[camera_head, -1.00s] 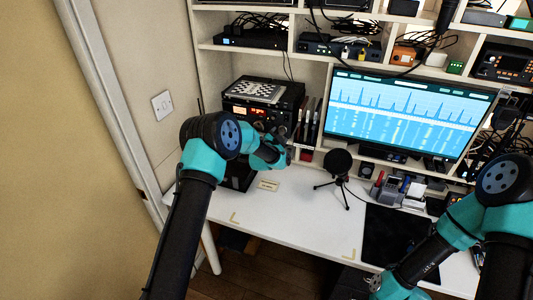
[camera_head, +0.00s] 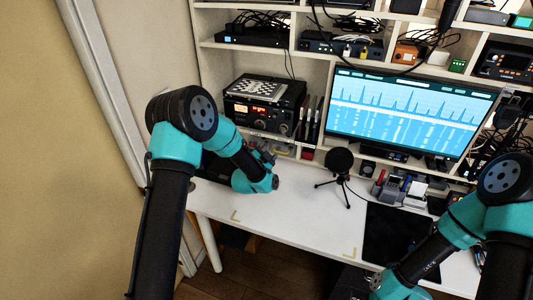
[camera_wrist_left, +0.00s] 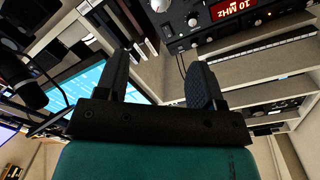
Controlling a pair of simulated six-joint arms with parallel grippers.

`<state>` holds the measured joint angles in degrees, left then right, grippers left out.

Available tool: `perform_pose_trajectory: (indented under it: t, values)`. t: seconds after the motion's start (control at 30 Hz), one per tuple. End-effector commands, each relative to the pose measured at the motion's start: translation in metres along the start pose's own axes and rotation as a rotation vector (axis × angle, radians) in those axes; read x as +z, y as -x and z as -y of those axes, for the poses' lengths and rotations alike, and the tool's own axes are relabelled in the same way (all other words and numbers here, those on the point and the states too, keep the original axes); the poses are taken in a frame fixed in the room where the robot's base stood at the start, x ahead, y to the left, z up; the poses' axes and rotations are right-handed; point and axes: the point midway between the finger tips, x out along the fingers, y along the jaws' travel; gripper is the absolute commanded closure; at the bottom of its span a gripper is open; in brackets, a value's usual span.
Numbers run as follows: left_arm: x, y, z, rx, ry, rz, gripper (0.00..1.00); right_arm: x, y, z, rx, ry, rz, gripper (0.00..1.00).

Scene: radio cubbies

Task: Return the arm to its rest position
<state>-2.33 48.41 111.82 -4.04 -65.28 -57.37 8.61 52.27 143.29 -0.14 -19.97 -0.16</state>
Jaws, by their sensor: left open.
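My left arm reaches in from the left of the head view, its elbow bent. Its gripper (camera_head: 263,154) is in front of the lower shelf, left of the microphone, and small and partly hidden there. In the left wrist view the two dark fingers of the left gripper (camera_wrist_left: 158,82) stand apart with nothing between them. My right arm (camera_head: 460,220) is bent at the lower right of the head view. Its wrist runs down to the bottom edge, and its fingers do not show.
A radio (camera_head: 262,108) with a chessboard (camera_head: 266,90) on top stands in a cubby behind the left gripper. A microphone on a tripod (camera_head: 339,161), a monitor (camera_head: 405,112) and a dark mat (camera_head: 398,228) are to the right. The white desk's front left (camera_head: 275,213) is clear.

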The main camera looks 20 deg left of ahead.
Motion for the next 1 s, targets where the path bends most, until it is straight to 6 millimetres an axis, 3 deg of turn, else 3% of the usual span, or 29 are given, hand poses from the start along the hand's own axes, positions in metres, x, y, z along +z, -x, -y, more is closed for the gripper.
perform_pose_trajectory:
  t: [0.5,0.67,0.83,1.0]
  values:
    - [0.001,0.003,0.0,0.003,0.002,0.002,0.38,0.0,0.0,0.0,0.0,0.0,0.0,0.57]
    - [0.011,0.015,-0.014,0.076,0.05,0.05,0.38,0.0,0.0,0.0,0.0,0.0,0.0,0.57]
    - [0.042,0.056,-0.054,0.28,0.191,0.212,0.38,0.0,0.0,0.0,0.0,0.0,0.0,0.57]
    - [0.073,0.125,-0.099,0.505,0.365,0.458,0.38,0.0,0.0,0.0,0.0,0.0,0.0,0.57]
